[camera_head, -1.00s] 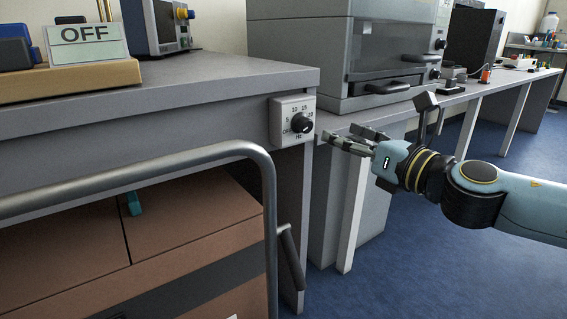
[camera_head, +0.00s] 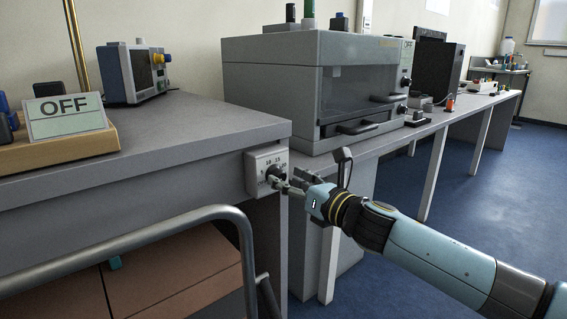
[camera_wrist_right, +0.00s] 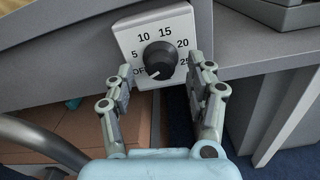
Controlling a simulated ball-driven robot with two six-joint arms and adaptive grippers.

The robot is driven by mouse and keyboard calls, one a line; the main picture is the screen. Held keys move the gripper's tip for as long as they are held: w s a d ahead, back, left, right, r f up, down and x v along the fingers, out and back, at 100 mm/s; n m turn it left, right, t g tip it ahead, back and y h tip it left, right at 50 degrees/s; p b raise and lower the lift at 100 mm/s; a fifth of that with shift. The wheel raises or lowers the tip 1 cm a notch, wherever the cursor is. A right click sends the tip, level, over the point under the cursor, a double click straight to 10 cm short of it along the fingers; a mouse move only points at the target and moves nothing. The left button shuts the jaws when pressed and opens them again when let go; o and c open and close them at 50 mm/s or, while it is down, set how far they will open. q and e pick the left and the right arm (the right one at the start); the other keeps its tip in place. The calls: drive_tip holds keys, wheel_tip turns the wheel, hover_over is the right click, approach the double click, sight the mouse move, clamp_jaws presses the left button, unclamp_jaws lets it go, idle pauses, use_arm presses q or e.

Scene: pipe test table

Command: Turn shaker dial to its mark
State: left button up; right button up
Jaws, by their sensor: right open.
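The shaker dial (camera_wrist_right: 160,58) is a black round knob on a white square plate (camera_wrist_right: 122,32) marked OFF, 5, 10, 15, 20 and 25. In the right wrist view its white pointer line is at the lower left, near OFF. In the head view the dial plate (camera_head: 252,166) is on the front edge of the grey bench, and my gripper partly covers the knob. My right gripper (camera_wrist_right: 163,85) is open, with one finger low on each side of the knob. Contact with the knob cannot be told. My left gripper is not in view.
A sign reading OFF (camera_head: 65,117) stands on a wooden block on the grey bench (camera_head: 190,130). A metal rail (camera_head: 150,240) curves in front of brown boxes (camera_head: 160,265) below. A large grey machine (camera_head: 270,90) stands behind, right of the dial.

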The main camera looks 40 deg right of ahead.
sight(275, 170)
drive_tip(key=shift+w+a+f+p, duration=0.1)
drive_tip(key=shift+w+p, duration=0.2)
drive_tip(key=shift+w, duration=0.9)
clamp_jaws()
